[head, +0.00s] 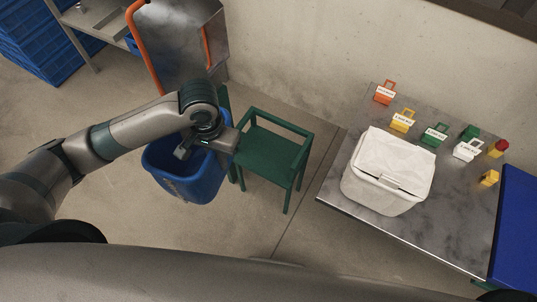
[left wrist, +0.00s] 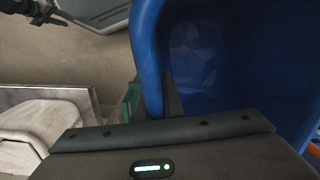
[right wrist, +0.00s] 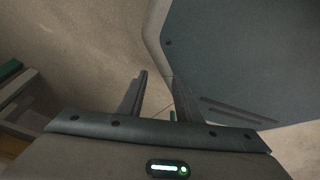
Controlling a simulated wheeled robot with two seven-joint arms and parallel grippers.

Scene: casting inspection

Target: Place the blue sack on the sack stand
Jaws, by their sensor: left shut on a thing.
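The blue sack (head: 196,186) is an open-topped, tub-like blue thing with pale print on its side, left of centre in the head view. My left gripper (head: 187,150) is shut on its rim, and the sack hangs beneath it. In the left wrist view the blue rim (left wrist: 148,45) passes at the fingers, and one finger shows against the inside wall. The green sack stand (head: 272,152) is a low four-legged frame just right of the sack; the sack partly overlaps its left side in the head view. My right gripper (right wrist: 158,95) is open and empty.
A grey cabinet with orange rails (head: 180,45) stands behind. Blue crates (head: 40,40) are at the far left. Floor in front of the stand is clear.

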